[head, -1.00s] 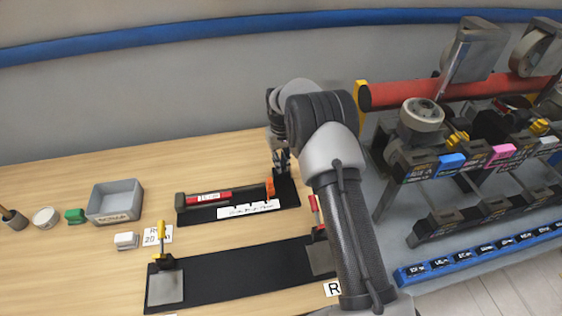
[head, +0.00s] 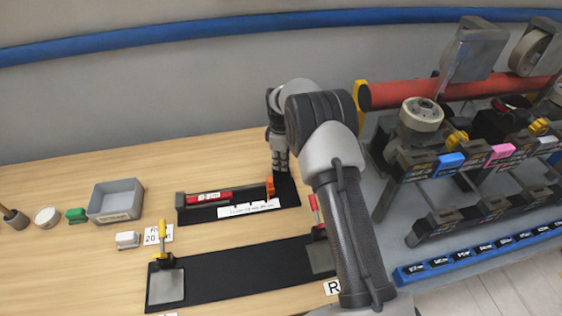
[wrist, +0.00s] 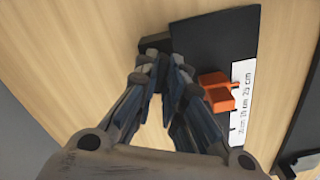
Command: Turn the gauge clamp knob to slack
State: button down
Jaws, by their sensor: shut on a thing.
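The gauge is a black plate (head: 289,196) on the wooden table with a white scale strip (head: 248,208), a red labelled bar (head: 208,196) and an orange slider (head: 270,187). In the wrist view, the plate (wrist: 212,40) lies right of my fingers, with the orange slider (wrist: 217,92) beside the scale (wrist: 243,105). A small dark knob (wrist: 155,42) shows at the plate's left edge. My gripper (wrist: 158,62) is shut on the knob, pointing down; it also shows at the gauge's far right end in the head view (head: 281,170). The fingers partly hide the knob.
A longer black fixture (head: 225,268) with yellow and red toggle handles lies in front of the gauge. A grey tray (head: 98,217), a green block (head: 76,215) and a white block (head: 127,240) stand left. A rack with a red roll (head: 440,92) stands right.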

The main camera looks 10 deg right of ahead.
jog(key=shift+n, duration=2.1)
jog(key=c, duration=1.7)
grip_release()
jog(key=shift+r, duration=0.15)
notch_tip(320, 180, up, 12)
jog(key=shift+f, duration=0.1)
